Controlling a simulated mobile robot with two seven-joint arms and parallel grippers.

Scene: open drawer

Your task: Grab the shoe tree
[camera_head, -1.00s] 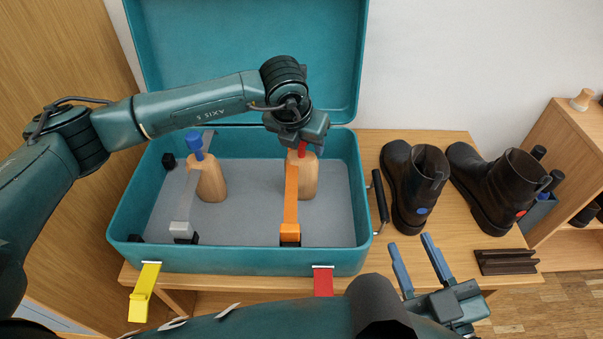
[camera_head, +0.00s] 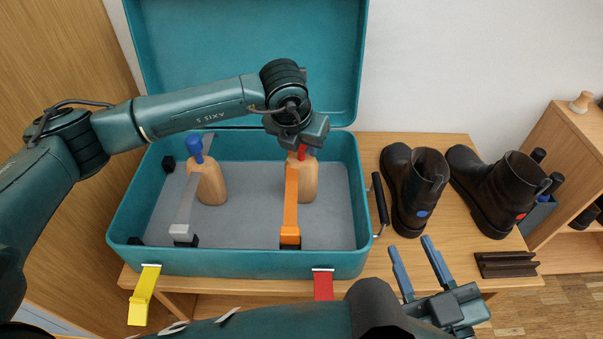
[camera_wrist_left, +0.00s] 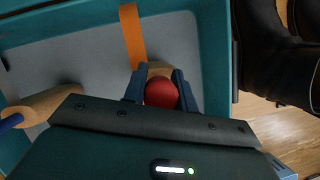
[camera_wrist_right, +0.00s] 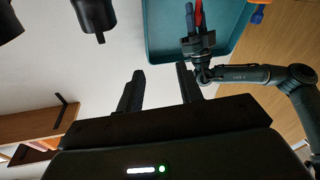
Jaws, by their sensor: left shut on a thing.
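A wooden shoe tree with a red knob (camera_head: 304,182) stands in the right part of the open teal case, behind an orange strap (camera_head: 290,205). My left gripper (camera_head: 302,152) is above it, shut on its red knob; the left wrist view shows the knob (camera_wrist_left: 160,93) between the two fingers. A second wooden shoe tree with a blue knob (camera_head: 208,184) stands in the left part of the case by a grey strap (camera_head: 187,205). My right gripper (camera_head: 415,268) is open and empty in front of the case's right side.
The teal case (camera_head: 240,262) has its lid raised. Two dark boots, one with a blue dot (camera_head: 408,190) and one with a red dot (camera_head: 492,185), stand right of it. A dark ridged block (camera_head: 505,264) lies at the table's front right. A shelf stands far right.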

